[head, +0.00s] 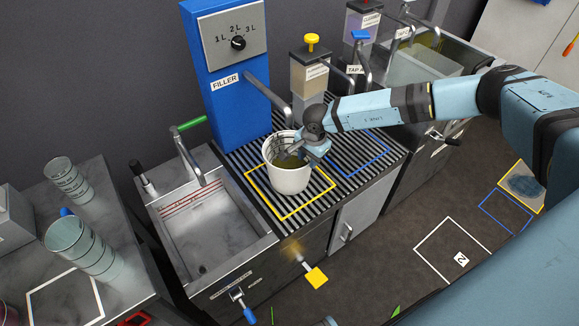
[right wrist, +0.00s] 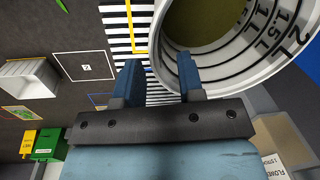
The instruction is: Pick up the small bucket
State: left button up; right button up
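The small bucket (head: 289,180) is white, with black litre marks inside and dull yellow-green contents. It stands upright on the striped grate (head: 233,160), in the yellow-outlined square under the blue filler. My right gripper (head: 318,151) is at the bucket's right rim in the head view. In the right wrist view the gripper (right wrist: 157,78) has its two blue fingers apart, with striped grate showing between them. The bucket (right wrist: 240,60) lies beyond the right-hand finger, which overlaps its rim. I cannot tell whether they touch. My left gripper is not in view.
The blue filler (head: 227,95) stands behind the bucket, with a dispenser (head: 308,78) to its right. A sink (head: 213,224) is at left, beside a table with clear stacked cups (head: 68,178). The blue-outlined square (head: 362,153) on the grate is clear.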

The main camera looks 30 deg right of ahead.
aim_at(307, 164)
jog(key=f, duration=0.4)
jog(key=shift+w+a+f, duration=0.1)
jog(key=shift+w+f, duration=0.1)
jog(key=shift+w, duration=0.1)
grip_shut()
jog(key=shift+w+r, duration=0.1)
dwell(1.0)
